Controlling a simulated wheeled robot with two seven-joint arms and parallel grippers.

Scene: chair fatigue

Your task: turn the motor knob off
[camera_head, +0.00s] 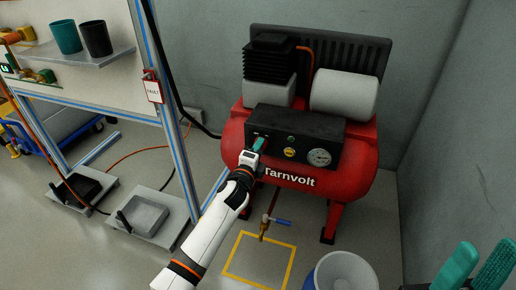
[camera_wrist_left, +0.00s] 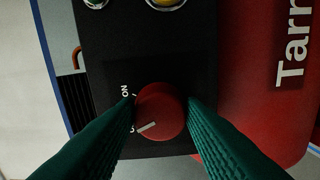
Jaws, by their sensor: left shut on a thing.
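The red motor knob (camera_wrist_left: 160,108) sits on the black control panel (camera_wrist_left: 150,70) of the red compressor, seen in the left wrist view. Its white pointer line aims toward the lower left, near a label partly hidden by a finger. The label ON stands above that, left of the knob. My left gripper (camera_wrist_left: 163,108) is shut on the knob, one teal finger on each side. In the head view my left gripper (camera_head: 258,144) reaches the left part of the panel (camera_head: 325,130) and hides the knob. My right gripper (camera_head: 474,268) is empty at the lower right, fingers apart.
The compressor tank (camera_head: 365,160) stands near the grey walls, with a gauge (camera_head: 319,157) and a yellow button (camera_head: 289,152) on its panel. A workbench frame (camera_head: 172,110) stands left.

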